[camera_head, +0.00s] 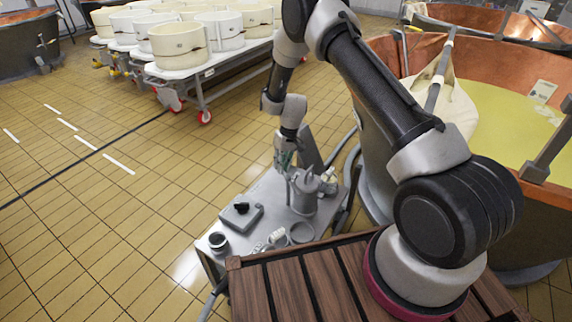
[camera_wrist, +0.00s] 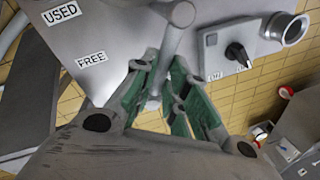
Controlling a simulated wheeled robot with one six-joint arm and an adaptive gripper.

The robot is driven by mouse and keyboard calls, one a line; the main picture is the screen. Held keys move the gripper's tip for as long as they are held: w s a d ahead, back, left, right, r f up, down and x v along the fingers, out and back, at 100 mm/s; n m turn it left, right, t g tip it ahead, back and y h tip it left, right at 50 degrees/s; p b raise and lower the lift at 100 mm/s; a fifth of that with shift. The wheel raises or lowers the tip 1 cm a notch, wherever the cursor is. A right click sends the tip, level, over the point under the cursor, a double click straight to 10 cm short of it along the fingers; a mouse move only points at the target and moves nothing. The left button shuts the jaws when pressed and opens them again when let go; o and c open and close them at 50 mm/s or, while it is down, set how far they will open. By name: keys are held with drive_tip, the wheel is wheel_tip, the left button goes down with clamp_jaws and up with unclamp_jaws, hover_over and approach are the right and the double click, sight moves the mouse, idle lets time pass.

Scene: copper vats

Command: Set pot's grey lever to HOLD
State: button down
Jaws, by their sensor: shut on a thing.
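A grey metal pot (camera_head: 304,196) stands on a small steel table beside the copper vat. My gripper (camera_head: 284,158) is above the pot's left side, pointing down. In the wrist view, my gripper's green-padded fingers (camera_wrist: 164,68) are closed around a grey rod-like lever (camera_wrist: 176,32), which runs from the top of the picture down between them. The pot's body cannot be made out clearly in the wrist view. No HOLD mark can be read in either view, so the lever's setting cannot be told.
USED (camera_wrist: 61,12) and FREE (camera_wrist: 91,59) labels show on a grey surface. The copper vat (camera_head: 384,150) stands right.

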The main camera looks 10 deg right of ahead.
drive_tip(key=shift+s+a+n+g+h, duration=0.2)
drive_tip(key=shift+a+n, duration=0.3)
drive_tip(key=shift+n, duration=0.55)
drive_tip(key=shift+s+a+n+g, duration=0.2)
drive_tip(key=shift+a+n, duration=0.3)
drive_tip(key=shift+n, duration=0.5)
drive_tip(key=shift+s+a+n+g+h, duration=0.1)
drive_tip(key=shift+s+a+n, duration=0.3)
drive_tip(key=shift+n, duration=0.65)
drive_tip(key=shift+a, duration=0.1)
drive_tip(key=c, duration=1.4)
unclamp_jaws()
drive_tip(key=shift+c, duration=0.2)
wheel_tip(320, 180, up, 12)
drive_tip(key=w+d, duration=0.1)
drive_tip(key=shift+w+d, duration=0.3)
drive_tip(key=shift+w, duration=0.1)
drive_tip(key=shift+f, duration=0.1)
